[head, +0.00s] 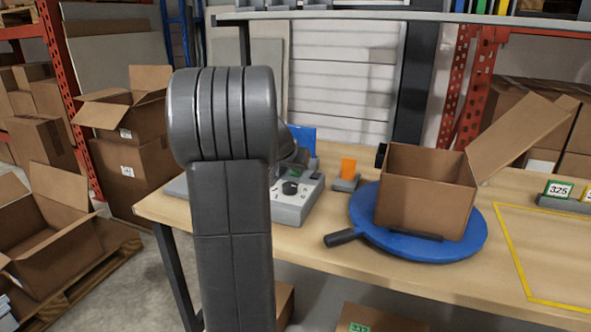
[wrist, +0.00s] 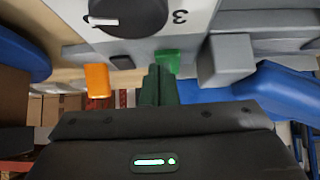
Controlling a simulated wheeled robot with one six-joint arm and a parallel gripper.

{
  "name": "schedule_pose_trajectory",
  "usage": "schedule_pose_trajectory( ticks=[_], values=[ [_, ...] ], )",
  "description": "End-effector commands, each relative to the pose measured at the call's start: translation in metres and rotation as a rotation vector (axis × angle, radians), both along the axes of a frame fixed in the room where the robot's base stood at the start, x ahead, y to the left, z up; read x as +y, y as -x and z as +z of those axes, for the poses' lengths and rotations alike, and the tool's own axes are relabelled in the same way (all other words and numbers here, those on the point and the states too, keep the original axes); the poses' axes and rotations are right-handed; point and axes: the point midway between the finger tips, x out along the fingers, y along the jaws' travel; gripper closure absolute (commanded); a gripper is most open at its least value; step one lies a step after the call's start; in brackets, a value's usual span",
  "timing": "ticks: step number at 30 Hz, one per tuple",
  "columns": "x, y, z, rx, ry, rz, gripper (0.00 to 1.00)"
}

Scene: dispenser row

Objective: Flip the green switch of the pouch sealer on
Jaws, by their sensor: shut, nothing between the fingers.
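The pouch sealer (head: 297,207) is a grey box on the wooden table, partly hidden behind my arm in the head view. Its top carries a round black dial (head: 290,187), which also shows large at the top of the wrist view (wrist: 128,14). The green switch (wrist: 168,60) stands out from the grey housing beside the dial in the wrist view. My gripper (wrist: 157,72) is shut and empty, with its dark fingertips right at the switch. I cannot tell whether they touch it. In the head view my arm hides most of the gripper.
An orange block on a grey base (head: 348,170) stands right of the sealer. Farther right, an open cardboard box (head: 425,195) sits on a blue turntable (head: 365,215) with a black handle. A yellow outline (head: 515,262) marks bare tabletop at the right.

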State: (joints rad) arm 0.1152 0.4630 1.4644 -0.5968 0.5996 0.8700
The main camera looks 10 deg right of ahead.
Motion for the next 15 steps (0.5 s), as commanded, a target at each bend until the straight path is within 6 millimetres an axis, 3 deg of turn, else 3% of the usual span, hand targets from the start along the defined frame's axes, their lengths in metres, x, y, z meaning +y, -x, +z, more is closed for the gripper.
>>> schedule_pose_trajectory(
  ticks=[5,15],
  values=[
    [0.0002,-0.0001,0.0103,-0.001,-0.001,0.000,1.00],
    [0.0002,0.0001,0.0106,-0.001,-0.001,0.000,1.00]
  ],
)
